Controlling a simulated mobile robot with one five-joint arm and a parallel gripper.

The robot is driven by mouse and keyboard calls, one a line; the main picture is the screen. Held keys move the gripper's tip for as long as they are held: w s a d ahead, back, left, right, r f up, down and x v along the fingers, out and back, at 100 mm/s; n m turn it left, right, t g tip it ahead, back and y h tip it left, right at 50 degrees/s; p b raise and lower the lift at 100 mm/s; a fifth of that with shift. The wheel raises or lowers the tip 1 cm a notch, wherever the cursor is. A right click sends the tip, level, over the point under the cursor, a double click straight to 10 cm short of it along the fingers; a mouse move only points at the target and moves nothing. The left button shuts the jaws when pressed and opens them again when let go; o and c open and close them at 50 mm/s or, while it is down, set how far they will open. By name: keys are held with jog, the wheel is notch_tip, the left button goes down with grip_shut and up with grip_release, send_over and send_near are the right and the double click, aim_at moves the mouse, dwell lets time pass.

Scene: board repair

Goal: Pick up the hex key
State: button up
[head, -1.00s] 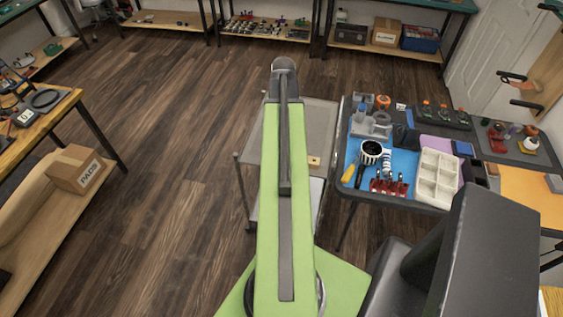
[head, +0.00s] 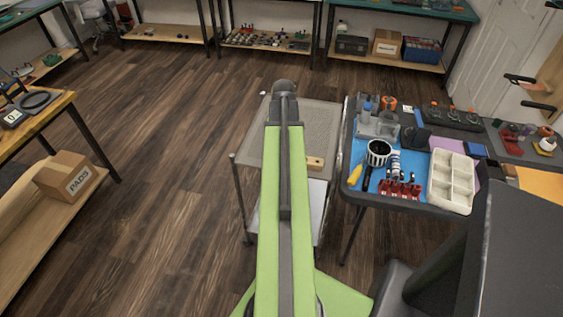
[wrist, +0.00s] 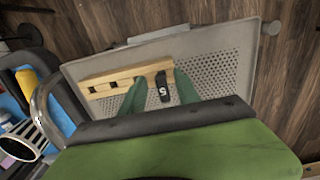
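A wooden block (wrist: 122,77) with square holes lies on the perforated cart top. A black piece with a pale mark like a 5 or S (wrist: 163,88) is at the block's right end; it may be the hex key, but its shape is not clear. My gripper (wrist: 158,80) is open, with one green finger on each side of the black piece and a gap to it. Whether they touch the block cannot be told. In the head view the block (head: 315,163) shows beside my arm, which hides my gripper and the black piece.
The grey cart (head: 245,150) stands left of a dark table (head: 345,190). On that table are a blue mat, a striped cup (head: 378,153), a yellow-handled tool (head: 355,175), red parts and a white compartment tray (head: 452,182). Open floor lies left of the cart.

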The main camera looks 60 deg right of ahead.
jog(key=shift+r, duration=0.1)
grip_shut()
dwell(0.3)
jog(key=shift+r+p, duration=0.6)
jog(key=shift+p, duration=0.05)
notch_tip(320, 180, up, 4)
jog(key=p, duration=0.4)
jog(key=s+d+r+p, duration=0.3)
jog(key=s+r+p, duration=0.2)
jog(key=s, duration=0.6)
jog(key=shift+s+r+p, duration=0.2)
jog(key=shift+r+p, duration=0.2)
